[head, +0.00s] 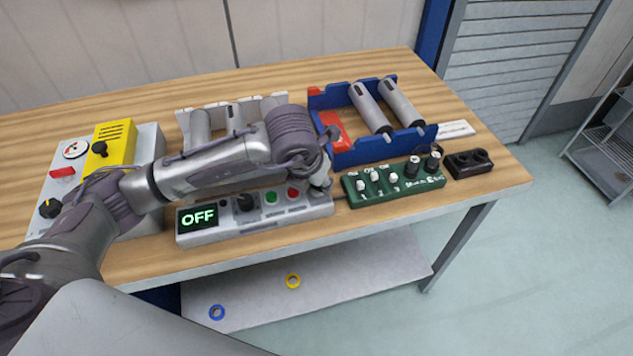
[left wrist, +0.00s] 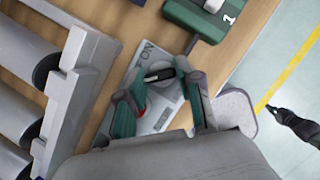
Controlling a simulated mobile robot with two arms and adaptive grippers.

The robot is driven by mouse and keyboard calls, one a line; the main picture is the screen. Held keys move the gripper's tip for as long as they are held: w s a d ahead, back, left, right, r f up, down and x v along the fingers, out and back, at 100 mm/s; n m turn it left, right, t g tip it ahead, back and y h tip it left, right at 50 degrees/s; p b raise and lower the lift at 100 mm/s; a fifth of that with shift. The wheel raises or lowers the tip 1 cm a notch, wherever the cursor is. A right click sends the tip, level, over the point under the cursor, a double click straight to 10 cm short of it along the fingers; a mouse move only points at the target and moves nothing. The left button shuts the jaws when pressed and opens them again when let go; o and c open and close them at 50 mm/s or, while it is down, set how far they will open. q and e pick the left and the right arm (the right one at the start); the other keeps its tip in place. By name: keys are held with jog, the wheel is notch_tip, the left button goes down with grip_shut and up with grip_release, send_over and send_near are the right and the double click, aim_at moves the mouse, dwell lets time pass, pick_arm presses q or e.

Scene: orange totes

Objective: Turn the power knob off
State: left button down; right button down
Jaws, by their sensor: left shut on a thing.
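The grey control panel (head: 262,222) lies along the front edge of the wooden table. Its display (head: 198,217) reads OFF in green. My left gripper (head: 318,188) reaches over the panel from behind and is down at its right end. In the left wrist view the two green fingers of my left gripper (left wrist: 163,82) are shut around a black knob (left wrist: 158,74) on the panel (left wrist: 166,118). An ON label is printed beside this knob. The gripper hides the knob in the head view.
A green panel (head: 395,184) with switches stands just right of the grey panel. A blue tray (head: 368,151) with metal cylinders and a grey rack (head: 183,112) stand behind. A yellow control box (head: 113,141) is at the left. A lower shelf (head: 350,278) holds two rings.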

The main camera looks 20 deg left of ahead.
pick_arm(q)
jog(key=c, duration=0.8)
grip_release()
jog(key=shift+o, duration=0.2)
jog(key=v, duration=1.2)
jog(key=shift+f, duration=0.1)
